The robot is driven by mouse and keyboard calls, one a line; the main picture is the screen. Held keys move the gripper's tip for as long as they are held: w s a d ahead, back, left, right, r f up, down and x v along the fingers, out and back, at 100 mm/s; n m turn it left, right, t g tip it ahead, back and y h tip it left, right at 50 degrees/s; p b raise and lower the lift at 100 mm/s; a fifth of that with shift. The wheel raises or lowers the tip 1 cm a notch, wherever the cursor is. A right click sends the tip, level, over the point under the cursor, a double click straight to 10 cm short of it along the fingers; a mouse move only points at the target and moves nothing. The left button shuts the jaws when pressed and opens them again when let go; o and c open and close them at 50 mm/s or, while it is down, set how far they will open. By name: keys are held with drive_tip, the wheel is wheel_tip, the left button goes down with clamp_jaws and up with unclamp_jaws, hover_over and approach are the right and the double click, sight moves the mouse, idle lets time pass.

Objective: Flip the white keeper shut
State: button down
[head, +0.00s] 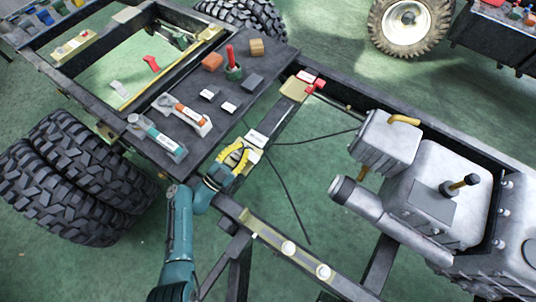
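A small white piece (257,138), which looks like the white keeper, sits on the dark crossbeam just beyond my gripper. It is too small to tell how far it is flipped. My gripper (242,156), with yellow parts at its end, is low over the crossbeam beside a pale block (251,155). The fingertips are small and partly hidden, so I cannot tell whether they touch the block or the white piece, or whether they are open. A red keeper-like piece (311,81) stands at the far end of the same crossbeam, by a tan block (295,89).
A dark plate (180,88) left of the crossbeam carries several small blocks, a red-handled tool (231,62) and two latch-like parts. A grey engine (440,190) stands to the right. Thin dark cables cross the open gap beside the crossbeam. Large tyres (75,178) stand at the left.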

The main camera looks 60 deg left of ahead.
idle(0.6)
wheel_tip(320, 180, up, 10)
idle(0.4)
idle(0.5)
